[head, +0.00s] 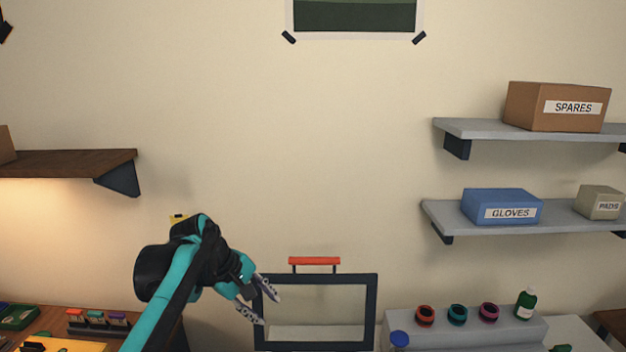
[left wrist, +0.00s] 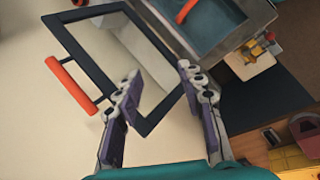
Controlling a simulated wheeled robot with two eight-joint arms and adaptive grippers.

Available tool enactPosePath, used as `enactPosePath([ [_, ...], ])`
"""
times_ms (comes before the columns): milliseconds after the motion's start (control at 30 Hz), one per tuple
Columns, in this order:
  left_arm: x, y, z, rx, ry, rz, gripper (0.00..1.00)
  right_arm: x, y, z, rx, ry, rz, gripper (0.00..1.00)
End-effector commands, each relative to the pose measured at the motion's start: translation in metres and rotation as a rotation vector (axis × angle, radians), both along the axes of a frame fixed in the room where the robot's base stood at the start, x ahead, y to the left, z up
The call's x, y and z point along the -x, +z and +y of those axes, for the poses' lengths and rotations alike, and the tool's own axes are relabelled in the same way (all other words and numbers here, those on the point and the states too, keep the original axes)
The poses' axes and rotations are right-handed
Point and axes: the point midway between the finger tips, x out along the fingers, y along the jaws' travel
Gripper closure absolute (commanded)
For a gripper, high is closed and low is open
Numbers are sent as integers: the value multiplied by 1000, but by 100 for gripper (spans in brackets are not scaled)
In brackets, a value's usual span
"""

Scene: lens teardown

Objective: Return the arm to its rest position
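My left arm rises from the lower left in the head view, and its gripper (head: 257,301) points to the right, just left of a dark-framed panel (head: 371,310) with a red handle (head: 314,261) on top. My right gripper is in neither view.
Grey shelves at the right hold a spares box (head: 555,106) and a blue gloves box (head: 502,206). A grey riser (head: 510,328) carries coloured rings and a green bottle (head: 525,303). A brown shelf (head: 75,162) is at the left.

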Motion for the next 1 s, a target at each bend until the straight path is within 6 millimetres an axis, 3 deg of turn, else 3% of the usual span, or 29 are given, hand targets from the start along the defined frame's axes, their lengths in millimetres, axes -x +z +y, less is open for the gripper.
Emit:
enactPosePath([
  [33, 23, -25, 3, -52, -49, -48, 61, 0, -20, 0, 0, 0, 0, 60],
  [167, 74, -71, 18, -213, -198, -179, 61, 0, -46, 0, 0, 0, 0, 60],
  [300, 128, -130, 34, -396, -369, -304, 61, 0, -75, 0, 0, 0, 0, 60],
  [400, 162, -174, 45, -523, -488, -378, 61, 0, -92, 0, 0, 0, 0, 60],
  [533, 192, -219, 56, -656, -614, -446, 61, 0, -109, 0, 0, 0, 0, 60],
  [700, 210, -248, 64, -748, -703, -485, 61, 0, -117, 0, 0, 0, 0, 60],
  [1000, 212, -249, 65, -762, -717, -491, 61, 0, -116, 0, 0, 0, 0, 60],
])
